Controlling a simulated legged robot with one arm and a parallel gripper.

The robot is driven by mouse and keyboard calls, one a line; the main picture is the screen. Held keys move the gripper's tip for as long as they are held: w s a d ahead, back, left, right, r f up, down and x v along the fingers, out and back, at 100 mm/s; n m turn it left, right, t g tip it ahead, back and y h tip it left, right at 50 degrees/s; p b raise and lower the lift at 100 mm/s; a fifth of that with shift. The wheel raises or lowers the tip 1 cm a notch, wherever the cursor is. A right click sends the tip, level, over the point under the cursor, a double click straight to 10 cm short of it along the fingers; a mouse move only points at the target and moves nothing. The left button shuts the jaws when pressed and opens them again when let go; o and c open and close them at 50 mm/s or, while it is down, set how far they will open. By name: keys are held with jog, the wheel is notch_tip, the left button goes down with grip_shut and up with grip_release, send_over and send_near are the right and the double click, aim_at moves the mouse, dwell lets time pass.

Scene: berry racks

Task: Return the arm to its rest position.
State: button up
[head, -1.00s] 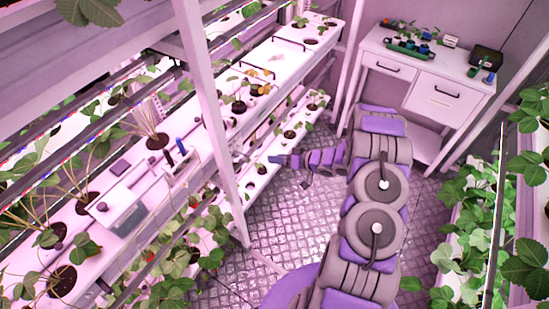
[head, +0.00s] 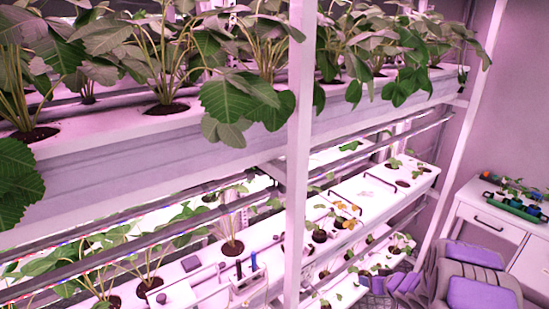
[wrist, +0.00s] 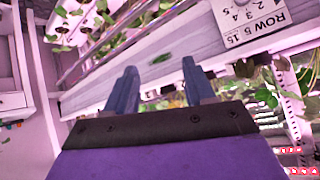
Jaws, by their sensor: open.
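My gripper (wrist: 160,84) shows in the wrist view as two dark blue fingers, spread apart with nothing held between them. Past the fingertips is a long pale rack beam (wrist: 150,68), seen at a slant; I cannot tell how close it is. In the head view my arm (head: 480,290) is at the lower right corner, purple and grey, cut off by the frame edge. It reaches left toward the end of the lower rack. The gripper's fingers are not clear there.
An upper planter (head: 230,145) with leafy plants runs across the head view above a lower shelf (head: 350,208) with young plants. A white post (head: 298,150) stands in front. A drawer table (head: 487,222) is at the right. The wrist view shows a row sign (wrist: 255,20).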

jog(key=s+d+r+m+g+h+b, duration=0.1)
jog(key=s+d+r+h+b, duration=0.15)
jog(key=r+h, duration=0.4)
jog(key=s+a+r+m+g, duration=0.1)
jog(key=s+a+r+g, duration=0.2)
jog(key=s+r, duration=0.65)
jog(key=s+a+g+y+b, duration=0.1)
jog(key=s+a+g, duration=0.1)
jog(key=s+a, duration=0.4)
jog(key=s+a+g+y+b, duration=0.1)
jog(key=s+a, duration=0.5)
jog(key=s, duration=1)
jog(key=s+a+n+g+y+b, duration=0.1)
jog(key=s+a+g, duration=0.3)
jog(key=s, duration=0.8)
jog(key=a+b, duration=0.1)
jog(key=a, duration=0.1)
jog(key=shift+a+y, duration=0.35)
jog(key=shift+a, duration=0.05)
jog(key=shift+r, duration=0.1)
